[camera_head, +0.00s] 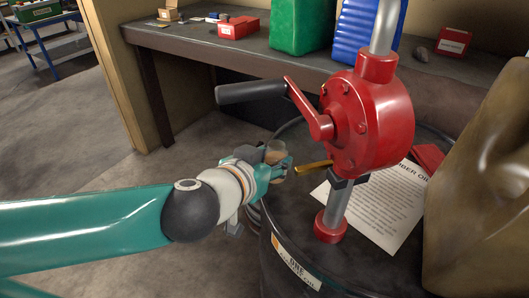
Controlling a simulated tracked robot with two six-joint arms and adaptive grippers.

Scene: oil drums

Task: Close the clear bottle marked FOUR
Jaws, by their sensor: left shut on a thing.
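My left arm comes in from the left, and its gripper (279,167) is beside the rim of the drum, below the pump's crank and left of the brass spout (314,167). It is shut on a small brownish, see-through thing (275,153) that looks like the clear bottle. The fingers hide most of it. I cannot read a mark on it or tell whether a cap is on. My right gripper is not in view.
A dark drum (290,235) labelled ONE carries a red hand pump (368,120) with a black-handled crank (252,92), a paper sheet (385,212) and a large brown container (485,190). Behind, a bench (190,40) holds green and blue cans and red boxes.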

